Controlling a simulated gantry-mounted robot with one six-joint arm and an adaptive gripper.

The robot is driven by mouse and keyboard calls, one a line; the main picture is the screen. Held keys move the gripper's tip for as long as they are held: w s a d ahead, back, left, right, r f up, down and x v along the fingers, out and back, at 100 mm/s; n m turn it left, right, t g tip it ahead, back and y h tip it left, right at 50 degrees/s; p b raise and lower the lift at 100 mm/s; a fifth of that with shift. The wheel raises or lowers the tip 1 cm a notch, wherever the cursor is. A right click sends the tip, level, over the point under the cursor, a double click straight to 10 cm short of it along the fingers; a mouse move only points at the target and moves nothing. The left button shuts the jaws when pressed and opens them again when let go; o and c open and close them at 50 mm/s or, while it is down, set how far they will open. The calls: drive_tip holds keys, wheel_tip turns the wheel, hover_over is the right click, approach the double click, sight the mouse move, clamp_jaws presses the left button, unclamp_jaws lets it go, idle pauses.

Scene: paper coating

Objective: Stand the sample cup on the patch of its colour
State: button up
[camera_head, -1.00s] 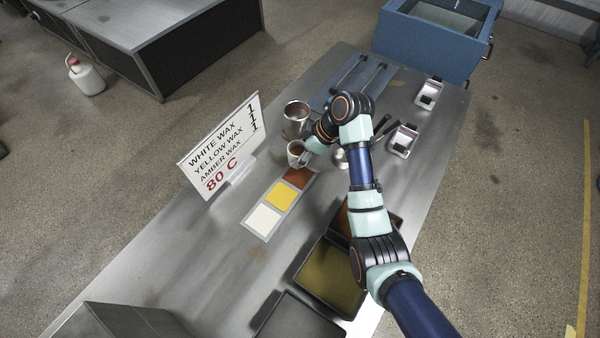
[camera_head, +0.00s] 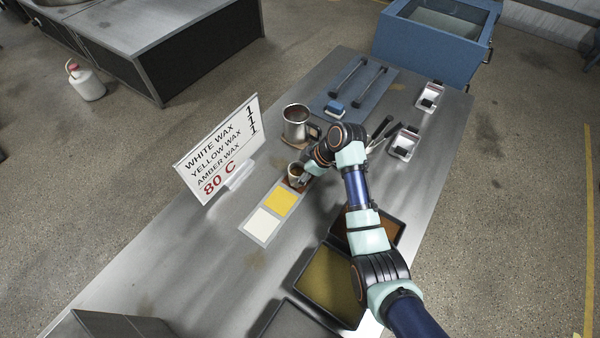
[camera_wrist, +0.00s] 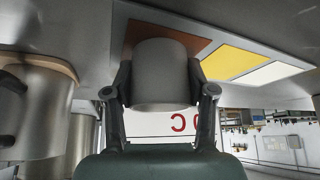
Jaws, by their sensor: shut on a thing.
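The sample cup (camera_head: 296,170) is a small pale cup with brown content inside. My gripper (camera_head: 304,177) is shut on it, with one finger on each side in the wrist view (camera_wrist: 161,90). The cup (camera_wrist: 161,72) looks upright and is over the brown patch (camera_wrist: 128,42); I cannot tell whether its base touches. The patch strip on the table has a white patch (camera_head: 262,222), a yellow patch (camera_head: 281,200) and the brown patch, which the cup and gripper partly hide in the head view.
A metal pot (camera_head: 295,122) stands just behind the cup. A sign (camera_head: 218,150) stands left of the strip. Dark trays (camera_head: 330,284) lie in front, and a blue mat (camera_head: 352,92) with rods lies at the back. The table left of the strip's near end is clear.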

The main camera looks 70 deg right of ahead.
drive_tip(key=o, duration=1.3)
drive_tip(key=shift+c, duration=0.2)
drive_tip(key=p+v, duration=0.3)
drive_tip(key=v, duration=0.9)
drive_tip(key=shift+r, duration=0.15)
